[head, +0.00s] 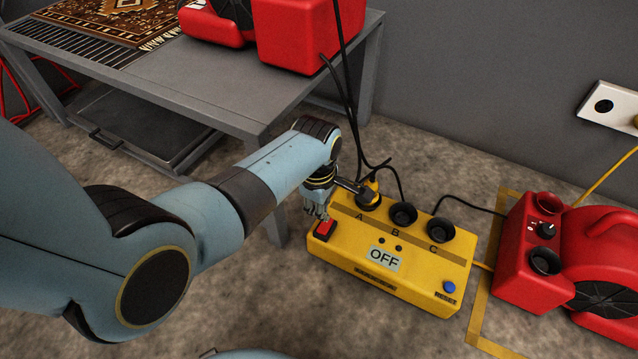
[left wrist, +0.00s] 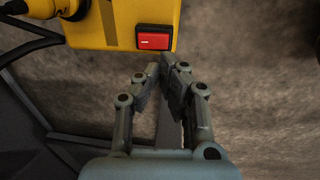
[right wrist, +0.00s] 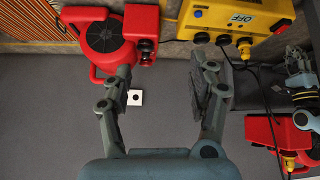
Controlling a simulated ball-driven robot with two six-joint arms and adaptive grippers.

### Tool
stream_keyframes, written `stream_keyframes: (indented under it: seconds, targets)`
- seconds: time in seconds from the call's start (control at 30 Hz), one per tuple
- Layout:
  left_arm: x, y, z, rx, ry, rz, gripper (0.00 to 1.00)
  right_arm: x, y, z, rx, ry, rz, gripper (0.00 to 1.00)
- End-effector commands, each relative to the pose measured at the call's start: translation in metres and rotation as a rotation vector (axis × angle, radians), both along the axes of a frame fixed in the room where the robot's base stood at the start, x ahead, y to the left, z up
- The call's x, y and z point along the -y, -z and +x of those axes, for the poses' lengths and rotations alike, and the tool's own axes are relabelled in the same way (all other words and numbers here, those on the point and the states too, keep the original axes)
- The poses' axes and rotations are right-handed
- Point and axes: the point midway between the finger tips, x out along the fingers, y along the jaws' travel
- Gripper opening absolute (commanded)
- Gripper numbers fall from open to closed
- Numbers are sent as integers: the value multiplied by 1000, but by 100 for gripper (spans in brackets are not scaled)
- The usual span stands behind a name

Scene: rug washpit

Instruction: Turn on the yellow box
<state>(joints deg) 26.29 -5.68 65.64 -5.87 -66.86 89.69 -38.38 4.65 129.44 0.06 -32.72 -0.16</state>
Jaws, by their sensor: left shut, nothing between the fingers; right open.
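The yellow box (head: 335,250) sits on the floor and its label reads OFF (head: 384,259). A red rocker switch (head: 325,229) is on its left end, and it also shows in the left wrist view (left wrist: 154,38). A blue button (head: 449,286) is at its right front corner. My left gripper (head: 318,214) is shut and empty. Its fingertips (left wrist: 168,64) are close beside the switch; I cannot tell whether they touch. My right gripper (right wrist: 164,70) is open and empty in the right wrist view, apart from the yellow box (right wrist: 270,8).
Sockets A, B and C line the box's back; a plug with a black cable (head: 369,195) is in A. A red blower (head: 540,245) stands at right inside yellow floor tape. A grey table (head: 215,85) bears a rug and red machine. A wall socket (head: 610,106) is behind.

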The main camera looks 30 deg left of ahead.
Motion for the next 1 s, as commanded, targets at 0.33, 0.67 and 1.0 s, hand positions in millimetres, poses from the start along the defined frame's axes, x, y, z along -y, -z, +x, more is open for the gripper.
stream_keyframes:
  seconds: [0.33, 0.67, 1.0]
  targets:
    - [0, -38, -3, 4, 0, 0, 0, 0, -45, -9, -246, 4, -5, 59]
    - [0, -66, -8, 3, 0, 0, 0, 4, -54, -30, -412, 7, -19, 59]
    - [0, -66, -9, 0, 0, 0, 0, 5, -51, -33, -430, 8, -20, 59]
